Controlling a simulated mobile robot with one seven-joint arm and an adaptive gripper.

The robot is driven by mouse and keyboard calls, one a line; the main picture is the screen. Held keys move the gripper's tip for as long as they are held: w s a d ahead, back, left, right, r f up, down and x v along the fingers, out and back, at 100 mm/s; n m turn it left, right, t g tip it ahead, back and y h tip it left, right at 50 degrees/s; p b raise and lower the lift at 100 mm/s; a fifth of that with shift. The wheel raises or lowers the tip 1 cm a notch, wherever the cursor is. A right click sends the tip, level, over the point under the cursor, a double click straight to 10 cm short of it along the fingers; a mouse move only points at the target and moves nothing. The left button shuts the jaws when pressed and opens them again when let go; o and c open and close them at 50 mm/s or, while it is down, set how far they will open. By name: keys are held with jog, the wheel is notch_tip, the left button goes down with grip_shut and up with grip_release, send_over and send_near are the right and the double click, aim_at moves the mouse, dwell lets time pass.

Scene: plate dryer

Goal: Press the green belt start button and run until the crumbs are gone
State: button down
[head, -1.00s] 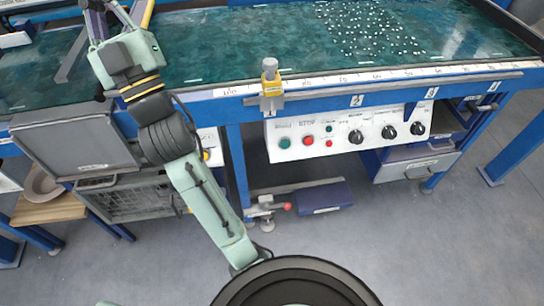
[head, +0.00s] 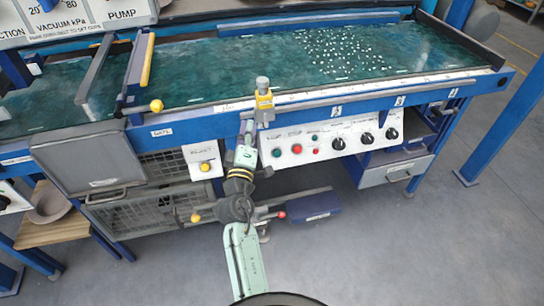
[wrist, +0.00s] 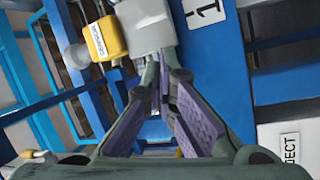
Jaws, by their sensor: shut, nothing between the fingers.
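The green button (head: 276,152) is at the left end of the white control panel (head: 350,142) under the belt's front edge. The red button (head: 297,149) is just right of it. White crumbs (head: 350,52) lie scattered over the right part of the dark green belt (head: 215,70). My gripper (head: 246,128) is above and left of the green button, beside the grey and yellow clamp on the front rail. In the wrist view my gripper's fingers (wrist: 160,68) are shut and empty, close to the clamp's grey block. The green button does not show in the wrist view.
The clamp (head: 264,105) juts from the rail near my gripper; its yellow part shows in the wrist view (wrist: 105,40). Dark knobs (head: 367,139) sit farther right on the panel. A small panel with a yellow button (head: 205,166) is at left. Grey floor is free in front.

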aim_at(277, 153)
jog(key=s+d+f+g+h, duration=0.1)
jog(key=d+f+h, duration=0.1)
jog(key=d+f, duration=0.4)
jog(key=s+d+f+n+g+h, duration=0.1)
jog(key=s+d+f+h, duration=0.1)
jog(key=d+f, duration=0.4)
jog(key=shift+g+h+p, duration=0.3)
jog(key=shift+g+p, duration=0.1)
jog(key=shift+p, duration=0.05)
jog(key=shift+f, duration=0.1)
jog(key=shift+w+a+f+b, duration=0.4)
jog(key=shift+w+f+b, duration=0.4)
jog(key=shift+w, duration=0.4)
jog(key=shift+w+a+f+b, duration=0.4)
jog(key=shift+w+f+b, duration=0.25)
jog(key=shift+w+b, duration=0.4)
jog(key=shift+w+a+f+b, duration=0.4)
jog(key=shift+w+f+b, duration=0.35)
jog(key=shift+w, duration=0.55)
jog(key=shift+w+f, duration=0.1)
jog(key=shift+w+a+f+b, duration=0.1)
jog(key=shift+w+a+b, duration=0.05)
jog(key=shift+w+b, duration=0.15)
